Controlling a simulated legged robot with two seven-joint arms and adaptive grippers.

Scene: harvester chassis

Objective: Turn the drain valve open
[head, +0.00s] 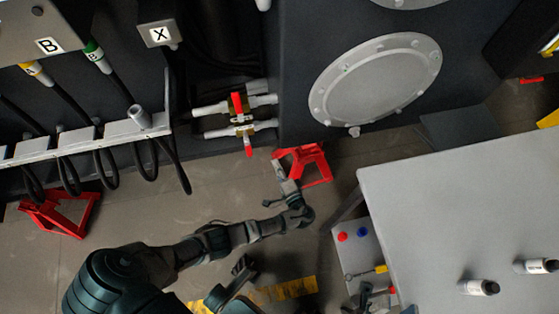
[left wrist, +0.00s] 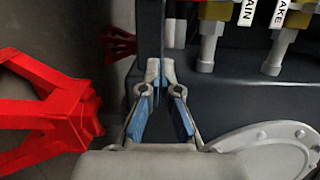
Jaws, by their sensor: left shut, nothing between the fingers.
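Two valves with red handles sit on pipes beside the dark chassis. In the left wrist view, the left one (left wrist: 213,40) has a label ending in "AIN", so it appears to be the drain valve. The other valve (left wrist: 278,50) is labelled "AKE". In the head view the drain valve appears to be the lower one (head: 248,142), its handle across the pipe; the other (head: 237,104) is above it. My left gripper (head: 280,168) is shut and empty, apart from the valves, to their lower right. Its closed fingertips also show in the left wrist view (left wrist: 161,72).
A red stand (head: 318,167) is close to my left gripper. A round bolted cover (head: 375,80) lies right of the valves. Hoses and a bracket (head: 85,143) lie left. A grey table (head: 470,205) fills the lower right. Another red stand (head: 50,213) is at left.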

